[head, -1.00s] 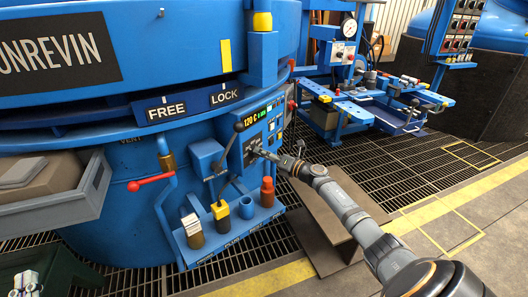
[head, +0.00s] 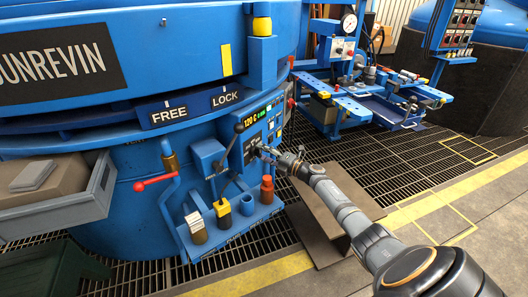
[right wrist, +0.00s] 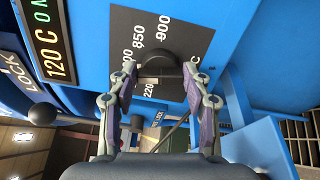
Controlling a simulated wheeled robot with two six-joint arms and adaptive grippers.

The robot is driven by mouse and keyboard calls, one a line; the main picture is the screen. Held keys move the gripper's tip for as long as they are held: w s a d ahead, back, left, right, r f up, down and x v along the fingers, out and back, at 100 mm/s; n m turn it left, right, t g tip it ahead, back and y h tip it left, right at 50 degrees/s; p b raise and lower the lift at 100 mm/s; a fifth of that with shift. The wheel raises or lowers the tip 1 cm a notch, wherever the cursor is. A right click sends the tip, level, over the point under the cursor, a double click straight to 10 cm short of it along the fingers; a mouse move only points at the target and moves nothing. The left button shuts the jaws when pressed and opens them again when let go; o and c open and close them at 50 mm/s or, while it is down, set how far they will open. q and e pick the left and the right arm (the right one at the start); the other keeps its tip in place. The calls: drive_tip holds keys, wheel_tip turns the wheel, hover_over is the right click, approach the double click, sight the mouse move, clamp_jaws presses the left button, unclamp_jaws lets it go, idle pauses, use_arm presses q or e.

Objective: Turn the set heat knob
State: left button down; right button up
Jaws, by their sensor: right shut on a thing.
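The set heat knob (right wrist: 158,66) is dark and rounded. It sits on a dark dial plate (right wrist: 183,33) marked 220, 850 and 900 in the right wrist view. My right gripper (right wrist: 161,76) has its two fingers on either side of the knob and is shut on it. In the head view my right gripper (head: 262,150) reaches the blue control panel from the right and hides most of the knob. The lit display (right wrist: 52,45) beside the dial shows 120 C. My left gripper is not in view.
A black-balled lever (head: 239,129) stands just left of the panel. Below is a blue shelf (head: 236,231) with a yellow-topped holder (head: 222,208) and a red-brown bottle (head: 267,190). A red-handled valve (head: 153,182) sticks out further left.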

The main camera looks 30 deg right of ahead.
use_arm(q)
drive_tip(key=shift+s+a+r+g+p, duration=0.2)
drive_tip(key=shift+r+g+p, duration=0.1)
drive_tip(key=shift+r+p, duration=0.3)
use_arm(e)
drive_tip(key=shift+m, duration=1)
drive_tip(key=shift+f, duration=0.1)
drive_tip(key=o, duration=1.2)
drive_tip(key=shift+c, duration=0.2)
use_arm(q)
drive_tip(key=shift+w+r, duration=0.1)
use_arm(e)
drive_tip(key=v, duration=1.2)
drive_tip(key=shift+d, duration=0.1)
